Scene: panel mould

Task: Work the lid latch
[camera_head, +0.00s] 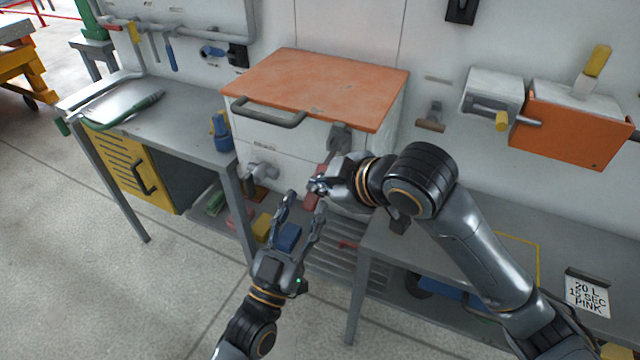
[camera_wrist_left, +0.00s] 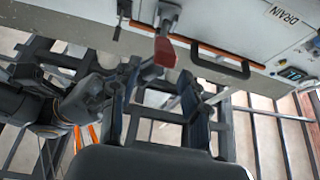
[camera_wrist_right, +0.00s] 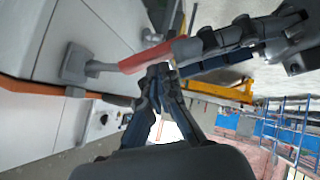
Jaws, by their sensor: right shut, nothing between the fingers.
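The lid latch (camera_head: 340,136) is a grey lever with a red grip on the front of a white box with an orange lid (camera_head: 320,85). Its red grip (camera_wrist_left: 165,52) hangs in the left wrist view beyond my left fingers. The grip also shows in the right wrist view (camera_wrist_right: 146,58). My right gripper (camera_head: 319,187) is shut and empty, just beside the grip's lower end. My left gripper (camera_head: 299,208) is open below the latch, fingers pointing up towards it. In the right wrist view my left gripper overlaps the grip's end; I cannot tell whether they touch.
A grey bar handle (camera_head: 268,114) runs along the lid's front. A grey valve (camera_head: 262,172) sits low on the box's left. A metal bench with a blue bottle (camera_head: 221,131) stands left; another bench (camera_head: 450,245) is at right. An orange bin (camera_head: 570,135) hangs on the wall.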

